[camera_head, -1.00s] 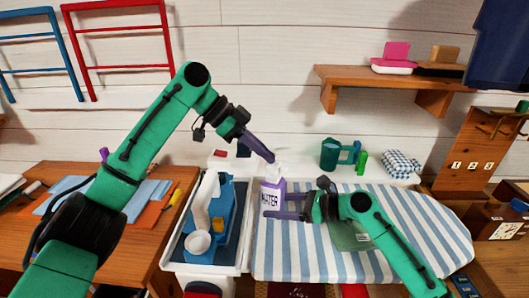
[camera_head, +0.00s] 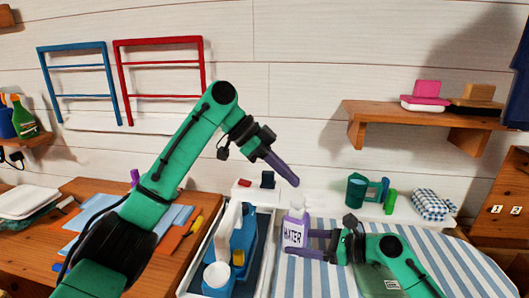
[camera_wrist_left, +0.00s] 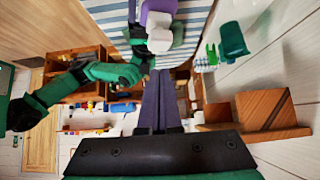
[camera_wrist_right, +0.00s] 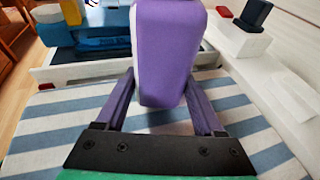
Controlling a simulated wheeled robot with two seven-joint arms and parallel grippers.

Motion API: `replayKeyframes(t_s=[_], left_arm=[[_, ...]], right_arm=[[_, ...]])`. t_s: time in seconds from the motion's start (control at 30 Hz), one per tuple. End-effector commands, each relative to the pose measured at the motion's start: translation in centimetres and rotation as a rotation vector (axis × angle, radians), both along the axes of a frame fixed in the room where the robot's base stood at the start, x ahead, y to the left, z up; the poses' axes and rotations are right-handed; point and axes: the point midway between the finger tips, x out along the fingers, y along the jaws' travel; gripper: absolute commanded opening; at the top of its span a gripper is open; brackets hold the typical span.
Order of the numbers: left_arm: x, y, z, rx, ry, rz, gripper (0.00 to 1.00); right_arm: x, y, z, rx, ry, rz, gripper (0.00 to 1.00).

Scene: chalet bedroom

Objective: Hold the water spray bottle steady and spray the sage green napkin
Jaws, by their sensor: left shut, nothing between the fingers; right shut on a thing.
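The purple water spray bottle (camera_head: 293,236) with a white top and the label WATER stands upright over the striped ironing surface. My right gripper (camera_head: 300,243) is shut on its body; in the right wrist view the bottle (camera_wrist_right: 167,50) sits between the two fingers. My left gripper (camera_head: 296,183) is shut and empty, its fingertips just above the bottle's white top, apparently apart from it. In the left wrist view the white top (camera_wrist_left: 159,40) lies just beyond the closed fingers (camera_wrist_left: 160,76). The sage green napkin (camera_head: 372,283) lies on the stripes, partly hidden by my right arm.
A tray (camera_head: 262,262) with a blue and white iron-like item is left of the bottle. A white ledge behind holds a green mug (camera_head: 356,190) and a checked cloth (camera_head: 432,205). A wooden desk (camera_head: 95,215) is at left; a wall shelf (camera_head: 430,117) is above right.

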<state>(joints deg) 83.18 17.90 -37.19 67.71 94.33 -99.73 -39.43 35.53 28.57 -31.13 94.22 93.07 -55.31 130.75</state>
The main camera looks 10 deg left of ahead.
Motion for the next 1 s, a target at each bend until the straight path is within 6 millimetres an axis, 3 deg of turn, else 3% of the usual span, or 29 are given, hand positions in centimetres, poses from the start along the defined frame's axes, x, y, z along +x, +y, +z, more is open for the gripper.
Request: replayKeyframes(t_s=[0.2,0.4,1.0], left_arm=[[0.1,4.1,4.1,-0.004,-0.003,0.006,0.00],[0.1,6.2,6.3,-0.006,-0.003,0.004,0.00],[0.1,6.6,6.6,-0.006,-0.004,0.002,0.00]], right_arm=[[0.0,-0.2,-0.3,-0.006,0.005,-0.002,0.39],[0.0,-0.2,-0.3,-0.006,0.005,-0.002,0.39],[0.0,-0.2,-0.4,-0.009,0.006,-0.002,0.39]])
